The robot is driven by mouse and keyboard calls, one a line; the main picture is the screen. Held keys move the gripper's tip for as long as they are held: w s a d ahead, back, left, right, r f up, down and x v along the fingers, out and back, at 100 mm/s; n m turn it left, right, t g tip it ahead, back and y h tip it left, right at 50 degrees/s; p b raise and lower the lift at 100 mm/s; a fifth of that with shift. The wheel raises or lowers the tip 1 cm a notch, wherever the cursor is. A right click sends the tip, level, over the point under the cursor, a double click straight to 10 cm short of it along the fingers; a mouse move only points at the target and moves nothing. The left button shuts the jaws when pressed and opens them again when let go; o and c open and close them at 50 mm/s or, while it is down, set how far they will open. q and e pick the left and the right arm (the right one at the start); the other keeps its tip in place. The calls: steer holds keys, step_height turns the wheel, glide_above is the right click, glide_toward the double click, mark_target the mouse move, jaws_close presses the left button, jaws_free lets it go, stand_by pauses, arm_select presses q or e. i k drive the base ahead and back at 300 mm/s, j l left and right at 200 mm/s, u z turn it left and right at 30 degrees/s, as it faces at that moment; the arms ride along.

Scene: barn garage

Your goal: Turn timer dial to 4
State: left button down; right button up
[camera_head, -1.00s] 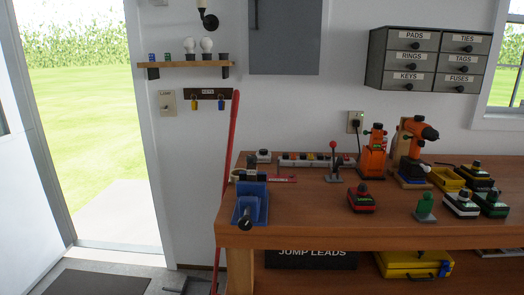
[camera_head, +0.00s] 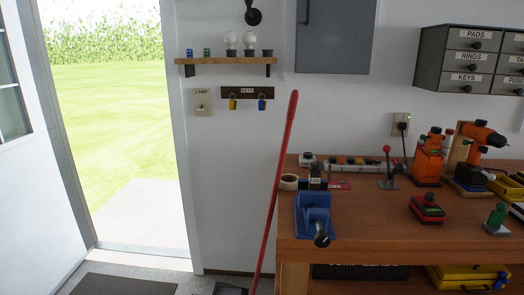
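No dial with readable numbers can be made out, so I cannot tell which thing is the timer. A small white box with a dark top (camera_head: 307,160) sits at the back left of the workbench (camera_head: 400,232). A small dark upright item with a pale label (camera_head: 315,177) stands just in front of it, behind the blue vise (camera_head: 314,214). A strip with several coloured parts (camera_head: 355,163) lies along the back. Neither of my grippers is in view.
A red-handled broom (camera_head: 276,190) leans at the bench's left end. Orange power tools (camera_head: 428,158) and a red-and-black battery (camera_head: 427,208) stand on the right. A wall shelf (camera_head: 224,61) holds bulbs. The doorway (camera_head: 118,140) is open, with a dark mat (camera_head: 125,284) inside.

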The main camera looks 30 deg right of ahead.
mark_target(308, 155)
steer(key=i+j+u, duration=0.3)
steer(key=u, duration=0.15)
steer(key=i+j+u, duration=0.1)
steer(key=i+u, duration=0.3)
steer(key=i, duration=0.15)
steer(key=i+z, duration=0.4)
steer(key=i+j+z, duration=0.2)
steer(key=i+z, duration=0.25)
steer(key=i, duration=0.2)
steer(key=i+l+z, duration=0.1)
steer(key=i+z, duration=0.4)
steer(key=i+j+z, duration=0.1)
steer(key=i+z, duration=0.4)
steer(key=k, duration=0.05)
